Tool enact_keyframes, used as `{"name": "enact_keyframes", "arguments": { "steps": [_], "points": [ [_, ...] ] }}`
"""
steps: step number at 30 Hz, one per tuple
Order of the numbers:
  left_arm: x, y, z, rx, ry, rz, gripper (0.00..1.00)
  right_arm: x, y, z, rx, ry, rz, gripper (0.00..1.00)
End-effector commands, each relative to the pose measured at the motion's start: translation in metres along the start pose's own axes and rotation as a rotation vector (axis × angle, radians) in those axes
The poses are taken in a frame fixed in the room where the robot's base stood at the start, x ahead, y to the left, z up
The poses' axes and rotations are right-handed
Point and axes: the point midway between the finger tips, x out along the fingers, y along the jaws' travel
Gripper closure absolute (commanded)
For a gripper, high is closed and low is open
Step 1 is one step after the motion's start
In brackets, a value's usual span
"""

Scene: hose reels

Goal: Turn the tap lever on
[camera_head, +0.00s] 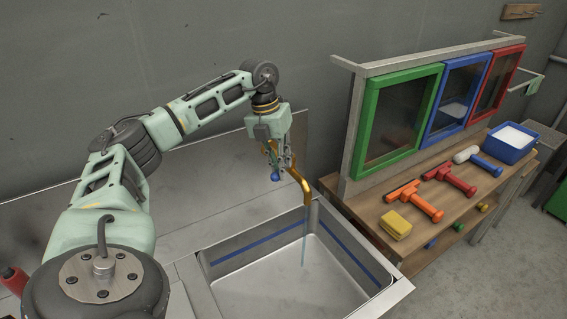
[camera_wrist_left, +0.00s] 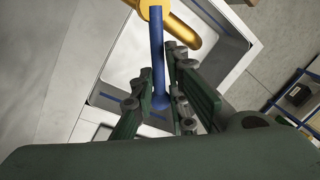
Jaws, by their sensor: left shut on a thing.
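The golden tap (camera_head: 300,183) curves over the sink, and a thin bluish stream of water (camera_head: 304,238) falls from its spout. The tap's blue lever (camera_head: 275,178) shows only at its end in the head view, below my left gripper (camera_head: 279,163). In the left wrist view the blue lever (camera_wrist_left: 157,50) runs from the golden tap body (camera_wrist_left: 180,31) down between the fingers of my left gripper (camera_wrist_left: 163,104), which is shut on it. My right gripper is in neither view.
The steel sink (camera_head: 205,260) lies below the tap. To the right, a wooden bench (camera_head: 385,200) holds a yellow sponge (camera_head: 396,224), several squeegees and rollers, and a blue tub (camera_head: 511,143). Green, blue and red framed windows stand behind them. A grey wall is close behind the tap.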

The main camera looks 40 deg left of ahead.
Motion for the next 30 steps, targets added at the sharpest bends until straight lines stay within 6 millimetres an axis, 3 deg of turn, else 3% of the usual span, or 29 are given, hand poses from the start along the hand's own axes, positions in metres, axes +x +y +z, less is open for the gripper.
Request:
{"name": "enact_keyframes", "arguments": {
  "steps": [2,3,8,20,30],
  "points": [
    [0.000,-0.003,0.000,0.007,-0.001,-0.006,1.00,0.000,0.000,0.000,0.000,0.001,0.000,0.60],
    [0.000,-0.004,0.000,0.007,-0.001,-0.006,0.83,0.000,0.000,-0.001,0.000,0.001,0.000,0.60],
    [0.000,-0.003,0.000,0.005,-0.001,-0.004,0.70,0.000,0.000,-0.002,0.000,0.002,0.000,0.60],
    [-0.008,-0.002,0.001,0.002,-0.002,-0.003,0.70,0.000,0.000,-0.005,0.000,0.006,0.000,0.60],
    [-0.076,-0.004,0.002,0.004,-0.005,-0.005,0.70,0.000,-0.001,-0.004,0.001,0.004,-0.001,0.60]
  ]
}}
